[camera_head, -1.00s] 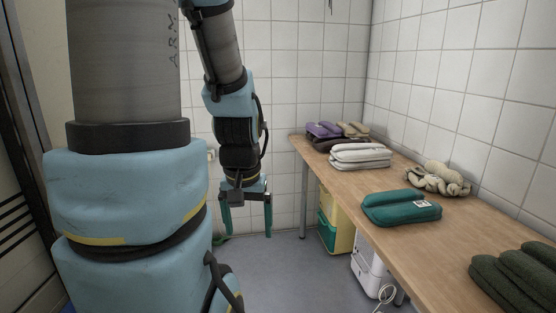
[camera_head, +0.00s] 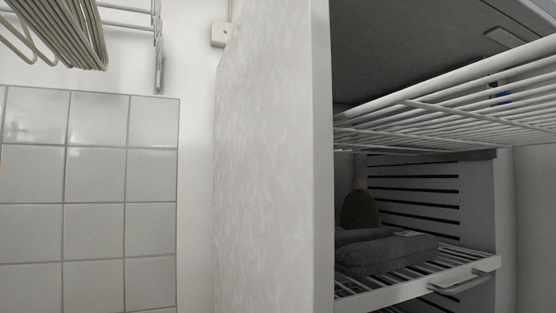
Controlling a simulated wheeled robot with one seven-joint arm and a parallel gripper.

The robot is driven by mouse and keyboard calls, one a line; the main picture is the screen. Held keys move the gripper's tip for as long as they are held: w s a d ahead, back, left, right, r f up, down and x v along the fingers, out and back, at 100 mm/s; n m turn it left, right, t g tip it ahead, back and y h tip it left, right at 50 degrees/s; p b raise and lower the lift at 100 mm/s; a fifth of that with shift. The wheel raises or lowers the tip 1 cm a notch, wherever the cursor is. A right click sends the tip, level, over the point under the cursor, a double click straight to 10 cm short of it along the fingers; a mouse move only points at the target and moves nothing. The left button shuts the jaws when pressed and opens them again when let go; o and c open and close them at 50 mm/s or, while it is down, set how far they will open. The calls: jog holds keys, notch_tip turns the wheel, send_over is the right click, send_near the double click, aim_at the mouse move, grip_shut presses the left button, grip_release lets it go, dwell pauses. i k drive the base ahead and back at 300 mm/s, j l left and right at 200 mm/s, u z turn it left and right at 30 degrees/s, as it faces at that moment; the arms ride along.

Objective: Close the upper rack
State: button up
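The upper rack (camera_head: 470,108) is a white wire shelf in the upper right. It is seen from below, and its front bar (camera_head: 440,93) sticks out past the cabinet's opening towards me, so it looks pulled out. Its right end is cut off by the picture's edge. The cabinet (camera_head: 322,180) is open, with a white front edge and a pale side wall. My gripper is not in view.
A lower rack (camera_head: 400,292) with a front handle (camera_head: 462,285) holds dark grey folded cloth (camera_head: 385,252). A dark green object (camera_head: 360,209) stands behind it.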

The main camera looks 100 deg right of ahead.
aim_at(517, 134)
jog(key=j+z, duration=0.1)
jog(key=z, duration=0.85)
jog(key=k+j+z, duration=0.1)
jog(key=z, duration=0.85)
jog(key=k+j, duration=0.05)
